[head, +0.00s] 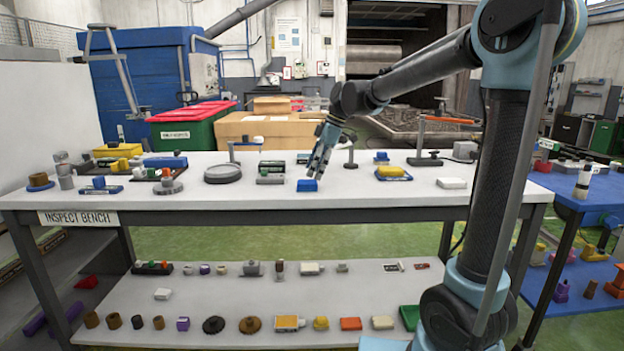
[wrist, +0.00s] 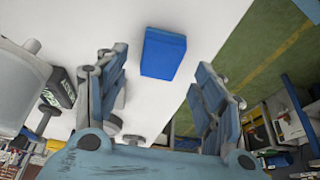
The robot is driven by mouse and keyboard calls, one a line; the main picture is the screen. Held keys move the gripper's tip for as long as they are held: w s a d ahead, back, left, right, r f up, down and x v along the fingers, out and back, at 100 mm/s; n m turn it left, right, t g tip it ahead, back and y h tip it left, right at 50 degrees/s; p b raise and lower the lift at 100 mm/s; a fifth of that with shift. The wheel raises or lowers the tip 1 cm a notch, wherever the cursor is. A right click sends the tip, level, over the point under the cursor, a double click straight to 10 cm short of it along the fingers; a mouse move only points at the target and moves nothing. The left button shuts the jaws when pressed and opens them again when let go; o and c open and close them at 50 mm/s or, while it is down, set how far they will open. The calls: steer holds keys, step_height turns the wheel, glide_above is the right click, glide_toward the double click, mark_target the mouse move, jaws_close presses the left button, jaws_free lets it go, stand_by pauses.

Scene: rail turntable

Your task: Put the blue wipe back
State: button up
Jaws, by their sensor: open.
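A small flat blue block, which looks like the blue wipe (head: 307,185), lies on the white top of the inspect bench (head: 440,198) near its front edge. My gripper (head: 318,165) hangs just above and slightly right of it, pointing down. In the wrist view the wipe (wrist: 163,54) lies between and beyond the two open fingers (wrist: 160,82), with nothing held. It appears apart from both fingers. Where the wipe belongs is not clear from these views.
A round grey turntable plate (head: 222,174) stands left of the wipe. A yellow item on a blue base (head: 392,173) and a white block (head: 451,183) lie to the right. A lower shelf (head: 180,335) holds several small parts. Bare bench surrounds the wipe.

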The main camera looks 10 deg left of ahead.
steer(key=s+v, duration=0.1)
steer(key=v, duration=0.7)
steer(key=s+d+f+m+t, duration=0.1)
steer(key=s+d+f+m, duration=0.15)
steer(key=d, duration=0.35)
steer(key=s+d+f+m, duration=0.2)
steer(key=d+m, duration=0.1)
steer(key=d, duration=0.4)
steer(key=s+d+f+m+t+h, duration=0.2)
steer(key=s+d+f+m+h, duration=0.2)
steer(key=s+d+f+m, duration=1.1)
steer(key=s+d+f, duration=0.4)
steer(key=d+f, duration=0.3)
steer(key=shift+s+f, duration=0.25)
steer(key=shift+w+f, duration=0.2)
steer(key=shift+w, duration=0.25)
